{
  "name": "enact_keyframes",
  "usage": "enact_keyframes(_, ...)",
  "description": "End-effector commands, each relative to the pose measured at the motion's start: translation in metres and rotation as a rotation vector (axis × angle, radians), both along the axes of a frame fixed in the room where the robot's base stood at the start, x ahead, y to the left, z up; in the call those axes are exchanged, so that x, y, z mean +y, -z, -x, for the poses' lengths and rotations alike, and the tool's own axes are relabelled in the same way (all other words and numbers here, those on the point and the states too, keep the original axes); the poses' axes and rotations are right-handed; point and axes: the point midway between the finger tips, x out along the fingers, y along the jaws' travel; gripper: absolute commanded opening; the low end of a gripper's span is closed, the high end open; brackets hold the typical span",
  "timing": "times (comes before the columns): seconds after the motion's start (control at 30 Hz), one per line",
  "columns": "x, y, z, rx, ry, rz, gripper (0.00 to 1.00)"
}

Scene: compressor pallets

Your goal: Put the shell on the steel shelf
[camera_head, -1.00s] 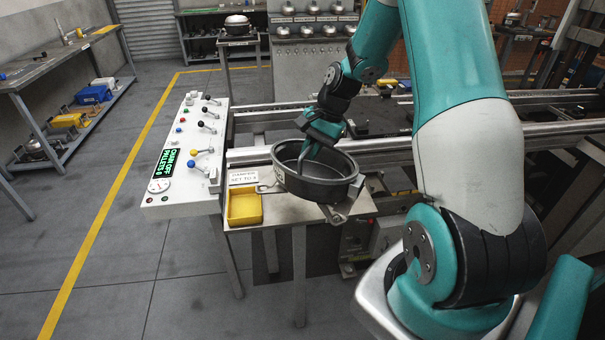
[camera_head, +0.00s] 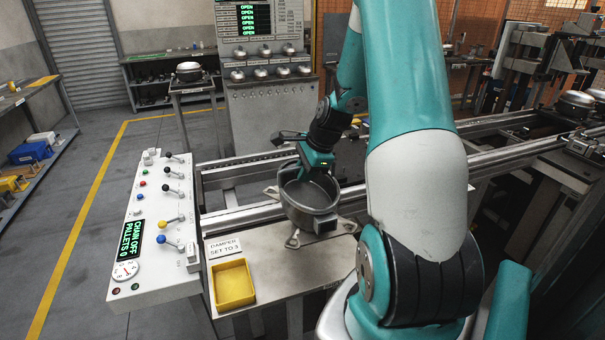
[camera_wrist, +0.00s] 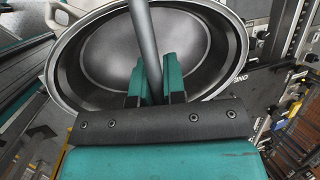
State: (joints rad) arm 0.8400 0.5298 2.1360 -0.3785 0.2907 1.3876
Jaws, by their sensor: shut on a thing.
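The shell (camera_head: 309,212) is a dark grey, open-topped round pot. In the head view it is at or just above the small steel table (camera_head: 262,258); I cannot tell whether it touches. Metal tabs show around its base. My gripper (camera_head: 318,170) reaches into the shell from above. In the wrist view, my gripper (camera_wrist: 156,88) is shut on a grey upright tube (camera_wrist: 146,40) of the shell, whose wide interior (camera_wrist: 95,60) is around the fingers. A low shelf (camera_head: 40,172) is under the left bench, and a shelved bench (camera_head: 150,85) stands at the back; I cannot tell which is the steel shelf.
A control panel (camera_head: 150,235) with levers stands left of the table. A yellow tray (camera_head: 233,283) and a damper sign (camera_head: 223,247) are on the table. Conveyor rails (camera_head: 240,215) run behind. Open floor (camera_head: 80,260) lies at left, marked by a yellow line.

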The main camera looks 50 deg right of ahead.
Motion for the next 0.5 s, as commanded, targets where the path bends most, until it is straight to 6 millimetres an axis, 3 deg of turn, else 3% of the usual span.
enact_keyframes(0.3,0.001,0.069,0.000,0.000,-0.002,-0.001,0.00)
enact_keyframes(0.5,0.000,0.100,-0.001,-0.004,-0.003,0.002,0.00)
